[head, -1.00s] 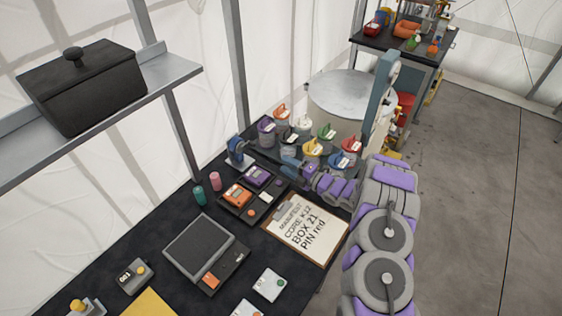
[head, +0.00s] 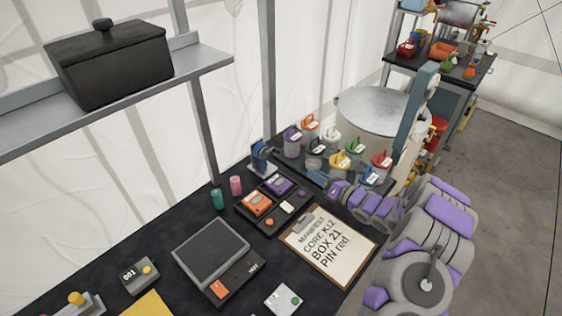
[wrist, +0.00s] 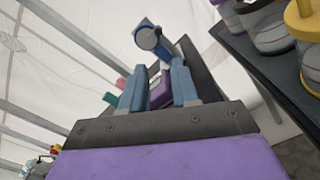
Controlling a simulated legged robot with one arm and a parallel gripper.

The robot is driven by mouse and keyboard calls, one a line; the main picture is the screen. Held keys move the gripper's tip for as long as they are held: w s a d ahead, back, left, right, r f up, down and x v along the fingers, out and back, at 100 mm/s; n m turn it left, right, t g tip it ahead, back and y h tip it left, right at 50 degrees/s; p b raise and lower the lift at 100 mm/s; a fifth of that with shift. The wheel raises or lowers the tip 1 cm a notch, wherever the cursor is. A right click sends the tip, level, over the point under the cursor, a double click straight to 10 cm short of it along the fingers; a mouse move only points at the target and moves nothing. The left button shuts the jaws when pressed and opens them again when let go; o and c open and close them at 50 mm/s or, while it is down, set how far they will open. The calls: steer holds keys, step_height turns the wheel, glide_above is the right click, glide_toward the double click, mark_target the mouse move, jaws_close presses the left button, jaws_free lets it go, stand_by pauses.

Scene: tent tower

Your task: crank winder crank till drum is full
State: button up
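The winder (head: 262,158) is a small blue upright device on a pale base at the back edge of the black table. In the wrist view the winder (wrist: 155,40) appears beyond my fingertips, with a round grey end facing me. Its crank handle and how full its drum is cannot be made out. My gripper (head: 317,178) is to the right of the winder, apart from it. In the wrist view my gripper (wrist: 163,75) has its two blue fingers apart, with nothing held between them; the purple patch there looks like a box behind.
Several lidded jars (head: 352,147) stand on a rack close to my gripper. A tray with an orange box (head: 257,203) and a purple box (head: 279,185), green and pink cylinders (head: 235,186), and a clipboard (head: 328,246) occupy the table. A shelf with a black box (head: 110,65) overhangs the left.

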mark_target(279, 152)
steer(key=shift+a+n, duration=0.1)
steer(key=shift+n, duration=0.5)
steer(key=shift+w+a, duration=0.15)
steer(key=shift+a, duration=0.1)
steer(key=b+x, duration=0.3)
steer(key=x, duration=1.2)
steer(key=shift+a+f, duration=0.15)
steer(key=shift+a, duration=0.1)
steer(key=shift+w+a+r, duration=0.2)
steer(key=shift+w+a, duration=0.25)
steer(key=shift+a, duration=0.05)
steer(key=shift+c, duration=0.2)
jaws_close()
